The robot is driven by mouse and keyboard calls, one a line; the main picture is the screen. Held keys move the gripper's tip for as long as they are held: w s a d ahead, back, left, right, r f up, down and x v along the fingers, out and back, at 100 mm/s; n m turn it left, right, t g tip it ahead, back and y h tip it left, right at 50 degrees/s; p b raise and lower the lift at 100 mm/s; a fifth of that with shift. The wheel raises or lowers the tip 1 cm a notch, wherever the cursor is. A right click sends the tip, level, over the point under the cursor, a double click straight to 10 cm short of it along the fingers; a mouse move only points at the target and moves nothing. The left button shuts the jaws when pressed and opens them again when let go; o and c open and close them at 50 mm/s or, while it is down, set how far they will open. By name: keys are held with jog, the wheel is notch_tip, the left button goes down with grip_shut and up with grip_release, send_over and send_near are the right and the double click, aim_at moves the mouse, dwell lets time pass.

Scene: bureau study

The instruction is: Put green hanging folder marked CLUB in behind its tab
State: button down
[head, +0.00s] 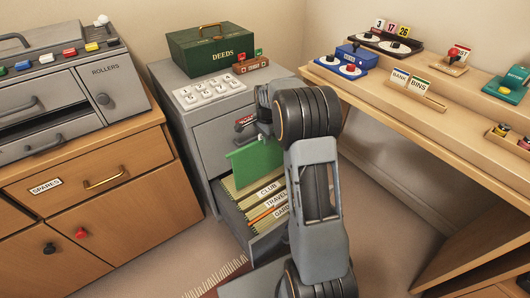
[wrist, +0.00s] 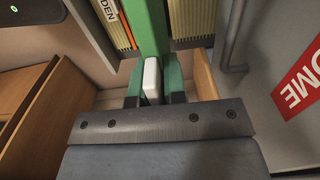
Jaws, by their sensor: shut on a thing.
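The green hanging folder (head: 257,160) hangs from my gripper (head: 265,125) over the open file drawer (head: 262,238). Its lower edge is close to the drawer's files, and I cannot tell whether it is inside. In the wrist view my gripper (wrist: 153,88) is shut on the folder (wrist: 150,28), with a white piece between the fingers. The CLUB tab (head: 268,190) stands in the drawer just in front of the folder in the head view. The TRAVEL tab (head: 276,201) and a partly hidden GARDEN tab (head: 282,212) follow. The folder's own marking is not readable.
The grey cabinet (head: 206,125) carries a green DEEDS box (head: 212,50) and a white key panel (head: 209,89). My arm hides the drawer's right side. A wooden desk (head: 430,95) stands right, a wooden cabinet (head: 120,215) left. A red label (wrist: 300,82) shows in the wrist view.

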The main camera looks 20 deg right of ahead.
notch_tip(320, 180, down, 3)
jog(key=b, duration=0.5)
send_over(265, 182)
jog(key=s, duration=0.2)
jog(key=shift+w+a+f, duration=0.15)
jog(key=shift+a+f, duration=0.05)
jog(key=shift+f, duration=1)
jog(key=shift+w+a+f, duration=0.1)
jog(key=shift+a+f, duration=0.05)
jog(key=shift+f, duration=1.05)
jog(key=shift+p, duration=0.3)
jog(key=shift+f+b, duration=2.9)
jog(key=shift+f, duration=6.7)
jog(key=c, duration=1.1)
grip_release()
